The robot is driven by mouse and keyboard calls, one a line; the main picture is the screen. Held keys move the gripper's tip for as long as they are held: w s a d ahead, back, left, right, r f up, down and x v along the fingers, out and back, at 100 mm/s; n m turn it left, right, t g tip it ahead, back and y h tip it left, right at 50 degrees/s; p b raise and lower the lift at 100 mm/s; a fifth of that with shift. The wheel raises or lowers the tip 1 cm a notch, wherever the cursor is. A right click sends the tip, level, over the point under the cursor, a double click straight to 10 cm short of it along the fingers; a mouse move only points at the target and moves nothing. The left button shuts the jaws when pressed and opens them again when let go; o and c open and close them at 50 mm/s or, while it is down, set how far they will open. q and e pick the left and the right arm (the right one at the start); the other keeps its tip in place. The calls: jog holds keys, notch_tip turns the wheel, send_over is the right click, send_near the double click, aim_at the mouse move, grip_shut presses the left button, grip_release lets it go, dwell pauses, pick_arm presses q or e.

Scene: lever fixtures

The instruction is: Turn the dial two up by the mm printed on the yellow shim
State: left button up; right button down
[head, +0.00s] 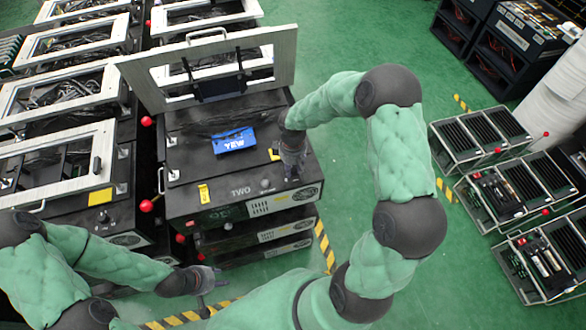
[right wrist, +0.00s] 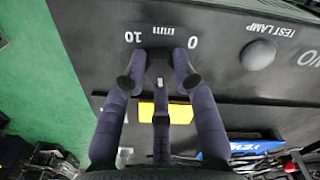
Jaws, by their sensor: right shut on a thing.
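The dial (right wrist: 158,68) sits on the black top of the unit marked TWO, beside a printed scale reading 0, mm and 10. My right gripper (right wrist: 158,76) is shut on the dial, its fingers either side of it; in the head view the gripper (head: 292,172) hides the dial. A yellow piece with dark print (head: 204,194) lies at the unit's front left; its print is too small to read. Another yellow piece (head: 274,154) is beside the right gripper, also behind the fingers in the wrist view (right wrist: 178,112). My left gripper (head: 207,281) is low in front of the unit, its opening unclear.
A blue block marked YEW (head: 234,141) lies on the unit's top. A test lamp dome (right wrist: 258,54) is beside the dial. The unit's framed lid (head: 215,68) stands raised behind. Red-knobbed levers (head: 146,205) are on its left. Similar units stand further left.

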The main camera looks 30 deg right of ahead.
aim_at(293, 169)
jog(key=shift+m, duration=0.6)
jog(key=shift+w, duration=0.1)
jog(key=c, duration=1)
grip_release()
notch_tip(293, 169, up, 12)
jog(key=shift+r, duration=0.1)
